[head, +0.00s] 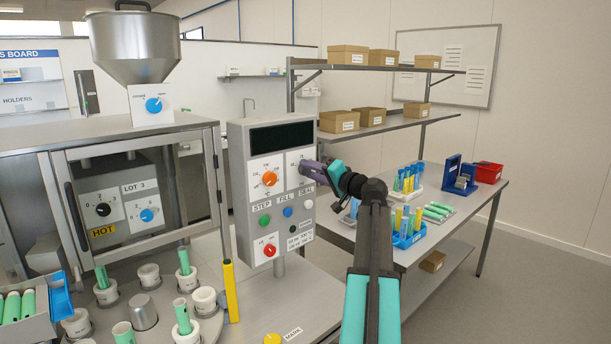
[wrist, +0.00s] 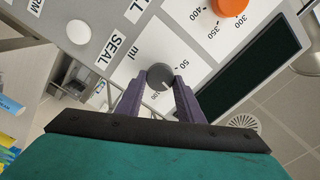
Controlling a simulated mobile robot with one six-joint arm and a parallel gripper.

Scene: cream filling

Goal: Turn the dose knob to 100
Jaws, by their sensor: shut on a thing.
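The dose knob (wrist: 160,76) is a small dark grey dial on a white plate marked "ml" (wrist: 128,68) in the wrist view. A "50" shows to its right, and a partly hidden number lies below it between the fingers. A small pale mark is on its lower side; its exact reading is hard to tell. My gripper (wrist: 158,84) is shut on the knob, one purple finger on each side. In the head view my gripper (head: 308,168) reaches the upper right of the grey control box (head: 245,142) and hides the knob.
An orange knob (head: 269,178) sits beside the dose plate. Below are green (head: 265,220), blue (head: 288,212) and white (head: 308,205) buttons, and a red knob (head: 270,250). A dark display (head: 281,136) is above. A steel cabinet stands left, a bench (head: 466,212) right.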

